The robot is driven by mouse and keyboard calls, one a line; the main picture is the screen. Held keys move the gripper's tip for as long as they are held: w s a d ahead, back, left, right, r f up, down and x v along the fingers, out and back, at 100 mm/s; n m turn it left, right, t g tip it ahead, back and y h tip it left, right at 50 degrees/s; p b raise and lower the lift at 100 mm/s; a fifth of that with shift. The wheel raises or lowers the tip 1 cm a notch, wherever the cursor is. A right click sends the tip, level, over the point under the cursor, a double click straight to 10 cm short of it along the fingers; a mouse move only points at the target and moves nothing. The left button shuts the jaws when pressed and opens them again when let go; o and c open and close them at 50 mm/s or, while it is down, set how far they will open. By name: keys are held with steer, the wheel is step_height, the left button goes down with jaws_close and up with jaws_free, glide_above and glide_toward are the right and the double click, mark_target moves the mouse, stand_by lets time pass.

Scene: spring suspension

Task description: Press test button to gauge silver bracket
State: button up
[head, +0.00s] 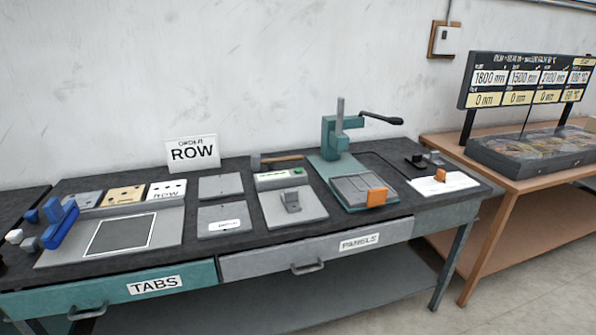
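A small grey bracket-like piece (291,201) sits on a light grey plate (310,213) near the middle of the bench. It looks silver-grey and stands up slightly from the plate. Right behind it is a pale box (265,182) with a green strip and a small green button-like spot (298,172) at its right end. The print on the box is too small to read. My gripper is not in view, and nothing visibly touches the box or the bracket.
A teal press (337,140) with a black lever stands behind a grey block with an orange tab (377,197). Blue pieces (60,225) stand at the far left. A ROW sign (192,151) stands at the back. A display board (525,82) is on the right table.

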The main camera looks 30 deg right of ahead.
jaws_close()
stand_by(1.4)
